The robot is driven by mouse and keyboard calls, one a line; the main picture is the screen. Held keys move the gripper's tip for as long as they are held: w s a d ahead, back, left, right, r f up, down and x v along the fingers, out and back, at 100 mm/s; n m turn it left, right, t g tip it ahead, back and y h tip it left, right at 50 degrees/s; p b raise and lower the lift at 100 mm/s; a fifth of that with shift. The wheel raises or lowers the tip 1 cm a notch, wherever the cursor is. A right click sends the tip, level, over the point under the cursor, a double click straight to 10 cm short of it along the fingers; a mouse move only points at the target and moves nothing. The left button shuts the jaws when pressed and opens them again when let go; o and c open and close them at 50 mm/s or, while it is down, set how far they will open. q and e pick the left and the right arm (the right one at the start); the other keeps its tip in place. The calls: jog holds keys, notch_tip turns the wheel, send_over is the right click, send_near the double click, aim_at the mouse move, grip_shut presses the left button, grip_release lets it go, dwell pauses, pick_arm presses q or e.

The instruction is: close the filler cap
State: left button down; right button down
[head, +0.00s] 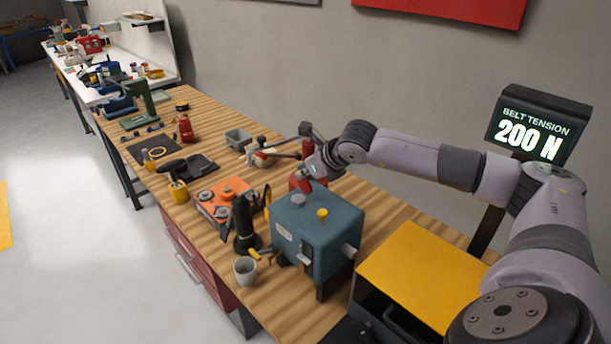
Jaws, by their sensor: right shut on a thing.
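A teal gearbox-like housing (318,238) stands on the wooden bench. On its top are a grey round cap or neck (299,201) at the left and a yellow knob-like cap (322,213) near the middle. I cannot tell which is the filler cap, or whether it is closed. My right gripper (310,178) is just behind and above the housing, shut on a small red piece (305,186) near the grey cap. The piece's shape and any contact with the housing are unclear. My left gripper is not in view.
An orange tray (226,195), black upright tool (244,222) and grey cup (246,270) stand left of the housing. A yellow-topped box (420,275) is at the right. A red container (294,181) is behind. A screen (538,127) reads belt tension 200 N.

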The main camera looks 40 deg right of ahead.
jog(key=a+n+h+b, duration=0.1)
jog(key=h+b, duration=0.1)
jog(key=b, duration=0.4)
jog(key=a+f+n+h+b, duration=0.1)
jog(key=a+h+b, duration=0.1)
jog(key=b, duration=0.4)
jog(key=shift+s+a+f+t, duration=0.15)
jog(key=shift+a+f+t, duration=0.05)
jog(key=shift+t, duration=0.2)
jog(key=shift+a+n+h+b, duration=0.2)
jog(key=shift+n+h+b, duration=0.15)
jog(key=shift+b, duration=0.3)
jog(key=c, duration=1.8)
grip_release()
jog(key=shift+r, duration=0.15)
jog(key=v, duration=1.2)
jog(key=shift+s+a, duration=0.1)
